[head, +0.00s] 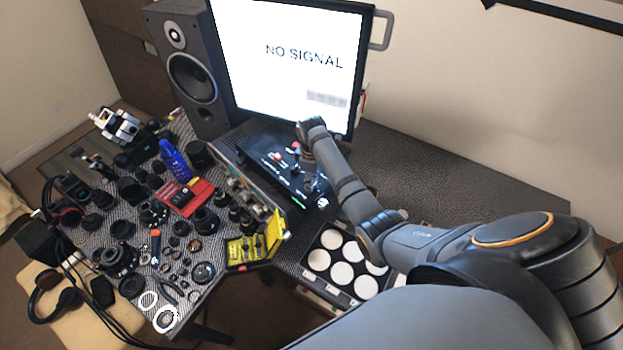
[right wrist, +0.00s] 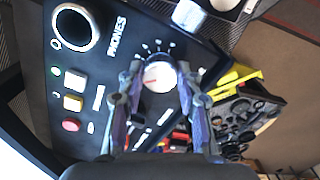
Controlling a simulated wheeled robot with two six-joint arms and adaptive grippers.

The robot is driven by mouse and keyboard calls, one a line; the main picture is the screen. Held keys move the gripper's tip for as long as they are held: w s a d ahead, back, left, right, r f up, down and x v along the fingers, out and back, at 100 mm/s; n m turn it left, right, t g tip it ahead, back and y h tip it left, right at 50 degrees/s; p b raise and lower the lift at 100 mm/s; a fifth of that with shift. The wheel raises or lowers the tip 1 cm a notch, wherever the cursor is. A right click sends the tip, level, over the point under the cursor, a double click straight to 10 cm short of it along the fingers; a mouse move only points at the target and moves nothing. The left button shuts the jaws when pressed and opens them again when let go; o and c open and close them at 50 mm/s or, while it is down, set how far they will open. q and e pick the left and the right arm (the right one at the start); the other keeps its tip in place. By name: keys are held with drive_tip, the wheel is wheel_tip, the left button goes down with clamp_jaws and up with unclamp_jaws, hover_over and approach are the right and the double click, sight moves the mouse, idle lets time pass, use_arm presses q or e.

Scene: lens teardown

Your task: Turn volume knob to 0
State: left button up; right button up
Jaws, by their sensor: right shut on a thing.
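The volume knob (right wrist: 158,76) is a round knob with a pale face and a red mark, on the dark panel of a black audio device (head: 262,150). White tick marks run around its upper side in the right wrist view. The red mark lies on the left part of the face there. My right gripper (right wrist: 160,88) has one finger on each side of the knob and is shut on it. In the head view my right gripper (head: 297,168) reaches down to the device and hides part of its panel. My left gripper is not in view.
The panel also has a PHONES socket (right wrist: 76,26), a red button (right wrist: 71,125) and a silver knob (right wrist: 189,15). A monitor (head: 290,60) and a speaker (head: 187,65) stand behind. Lens parts crowd the table at left. A yellow tool case (head: 252,247) lies in front.

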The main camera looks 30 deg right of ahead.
drive_tip(key=n, duration=0.5)
drive_tip(key=shift+r+n, duration=0.1)
drive_tip(key=shift+n, duration=2.3)
drive_tip(key=shift+w, duration=0.1)
drive_tip(key=o, duration=1.2)
drive_tip(key=shift+c, duration=0.2)
wheel_tip(320, 180, up, 7)
drive_tip(key=shift+r, duration=0.2)
